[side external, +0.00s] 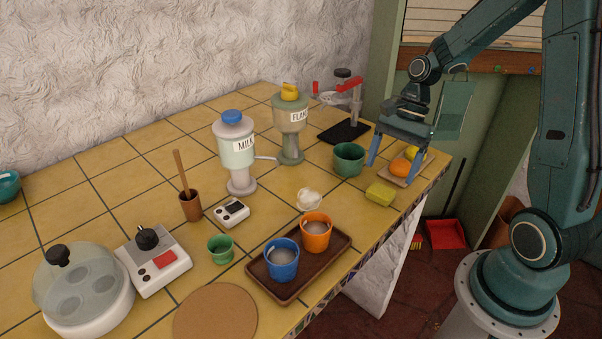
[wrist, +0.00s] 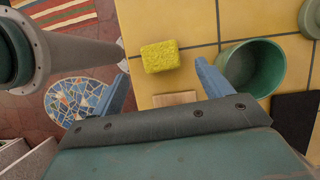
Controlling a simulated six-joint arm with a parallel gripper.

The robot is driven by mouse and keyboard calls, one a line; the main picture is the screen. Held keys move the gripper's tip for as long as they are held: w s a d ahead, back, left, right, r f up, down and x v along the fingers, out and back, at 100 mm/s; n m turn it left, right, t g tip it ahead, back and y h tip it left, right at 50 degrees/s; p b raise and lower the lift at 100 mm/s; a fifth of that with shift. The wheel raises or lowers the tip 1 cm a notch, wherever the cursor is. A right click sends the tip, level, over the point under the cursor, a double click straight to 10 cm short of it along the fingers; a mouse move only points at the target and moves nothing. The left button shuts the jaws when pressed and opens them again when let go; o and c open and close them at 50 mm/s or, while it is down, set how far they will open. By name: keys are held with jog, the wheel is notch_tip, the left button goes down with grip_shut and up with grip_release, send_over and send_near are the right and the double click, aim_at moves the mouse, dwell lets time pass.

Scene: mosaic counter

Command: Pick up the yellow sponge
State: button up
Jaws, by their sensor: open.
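The yellow sponge (side external: 380,193) lies flat on the tiled counter near its right edge, left of the small board in the side view. In the wrist view the sponge (wrist: 160,56) shows whole, just beyond the fingertips and roughly centred between them. My gripper (side external: 393,166) is above the counter's right end, with its blue fingers pointing down and spread apart. In the wrist view my gripper (wrist: 162,74) is open and nothing is between its fingers. It does not touch the sponge.
A small wooden board (side external: 414,178) with an orange fruit (side external: 400,167) and something yellow lies under my gripper. A green pot (side external: 349,159) stands close left of it. A tray (side external: 331,262) with two cups is nearer the camera. The counter edge is close to the sponge.

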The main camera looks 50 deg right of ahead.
aim_at(382, 189)
jog(key=shift+x, duration=2.6)
jog(key=c, duration=1.1)
